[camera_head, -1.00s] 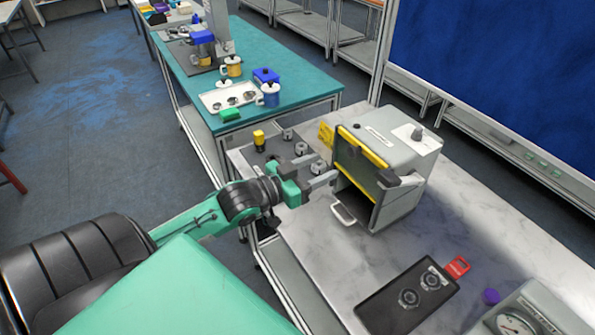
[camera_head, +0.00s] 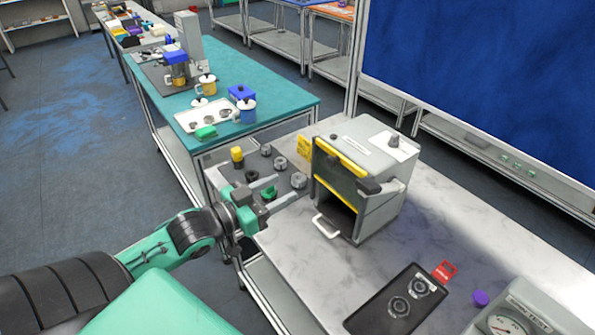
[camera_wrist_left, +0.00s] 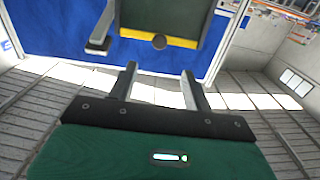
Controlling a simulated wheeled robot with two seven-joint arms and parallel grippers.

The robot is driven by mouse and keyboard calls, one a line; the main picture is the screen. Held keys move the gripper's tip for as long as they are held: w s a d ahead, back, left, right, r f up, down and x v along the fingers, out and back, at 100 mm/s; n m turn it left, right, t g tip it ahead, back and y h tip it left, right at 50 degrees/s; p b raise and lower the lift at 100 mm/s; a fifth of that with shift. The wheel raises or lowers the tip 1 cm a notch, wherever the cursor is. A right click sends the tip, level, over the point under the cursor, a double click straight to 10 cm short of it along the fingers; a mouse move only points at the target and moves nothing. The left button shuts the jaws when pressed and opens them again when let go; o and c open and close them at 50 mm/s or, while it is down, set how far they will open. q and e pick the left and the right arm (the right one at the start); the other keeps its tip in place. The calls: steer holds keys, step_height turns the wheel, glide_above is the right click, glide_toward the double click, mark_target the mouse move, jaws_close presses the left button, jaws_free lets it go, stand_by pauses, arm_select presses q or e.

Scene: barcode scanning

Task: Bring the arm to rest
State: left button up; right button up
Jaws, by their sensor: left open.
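My left gripper (camera_head: 284,192) is open and empty. Its arm comes in from the lower left, and its two fingers point right at the left edge of the marble-topped bench. The fingers also show apart in the left wrist view (camera_wrist_left: 161,85), with nothing between them. A grey box-shaped machine (camera_head: 362,180) with a yellow-edged opening stands just right of the fingertips, apart from them. Its underside and yellow edge (camera_wrist_left: 160,40) show ahead in the left wrist view. My right gripper is not in view.
A dark tray (camera_head: 262,160) with a yellow item and several metal parts lies behind the gripper. A black panel with two dials (camera_head: 395,302), a red tag (camera_head: 444,271) and a purple cap (camera_head: 480,298) lie at the front right. A teal table (camera_head: 285,112) with mugs stands behind.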

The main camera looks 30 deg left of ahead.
arm_select(q)
steer(key=s+d+f+n+g+y, duration=0.1)
steer(key=s+d+f+g+y, duration=0.15)
steer(key=f, duration=0.55)
steer(key=s+d+f+n+g+y, duration=0.15)
steer(key=s+f+g, duration=0.25)
steer(key=f, duration=0.4)
steer(key=s+d+f+g+y, duration=0.1)
steer(key=s+d+f+g, duration=0.25)
steer(key=s, duration=0.25)
steer(key=s+d+f+g+y, duration=0.1)
steer(key=s+d+f+g, duration=0.2)
steer(key=s+g, duration=0.15)
step_height(320, 180, down, 31)
steer(key=s, duration=0.1)
steer(key=s+a+f, duration=0.2)
steer(key=s+f, duration=0.7)
steer(key=s+a+f+m+g, duration=0.1)
steer(key=s+f, duration=0.9)
steer(key=shift+s+a, duration=0.15)
steer(key=shift+a, duration=0.25)
steer(key=shift+g, duration=0.25)
